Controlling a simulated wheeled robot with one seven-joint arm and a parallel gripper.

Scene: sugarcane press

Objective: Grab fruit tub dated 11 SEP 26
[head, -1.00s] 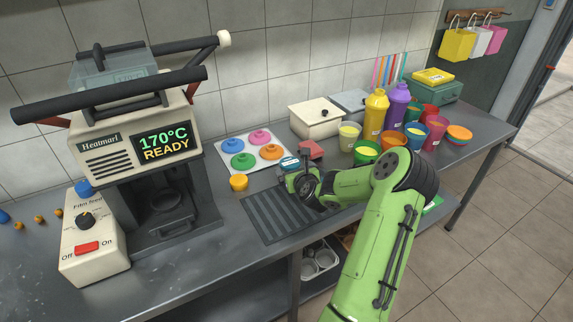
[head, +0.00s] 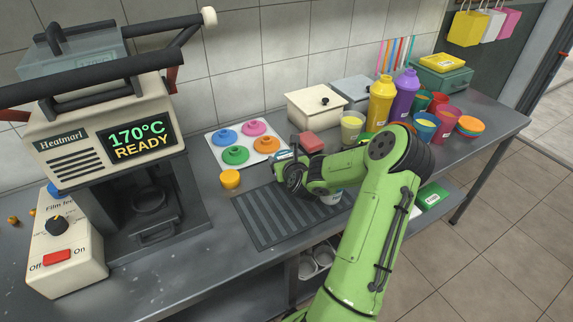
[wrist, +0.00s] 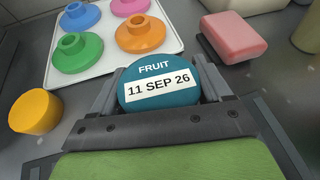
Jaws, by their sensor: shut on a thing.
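In the head view the tub's lid (head: 284,155) shows only as a small blue patch behind my gripper (head: 291,168), at the back edge of the ribbed drain mat. The tub's lower body is hidden, so I cannot tell whether it touches the counter.
A tray of colored lids (head: 245,141) lies behind my gripper, with an orange tub (head: 230,179) to the left. A red block (head: 312,144) sits close behind. Cups and bottles (head: 381,103) crowd the right. The sealing machine (head: 105,145) stands left. The drain mat (head: 268,222) is mostly clear.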

